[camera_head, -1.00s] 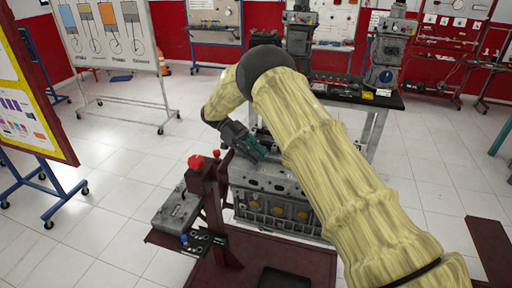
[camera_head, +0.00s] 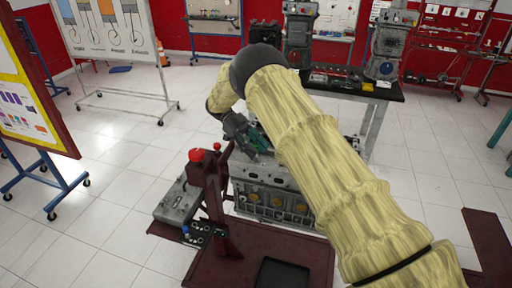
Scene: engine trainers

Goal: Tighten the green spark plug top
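The engine block (camera_head: 272,196) sits on the dark red stand, its grey top partly hidden by my arm. My gripper (camera_head: 262,148) is over the far left part of the engine's top, pointing down toward it. A small green patch (camera_head: 258,137) shows at the gripper; I cannot tell whether it is part of the gripper or the spark plug top. The fingertips are too small and too covered to tell whether they are open or shut, or whether they touch anything.
A dark red post with a red knob (camera_head: 196,155) stands at the engine's left front. A grey box (camera_head: 172,205) lies on the stand's left side. A workbench (camera_head: 385,92) with machines is behind. A wheeled whiteboard (camera_head: 110,32) stands at the back left.

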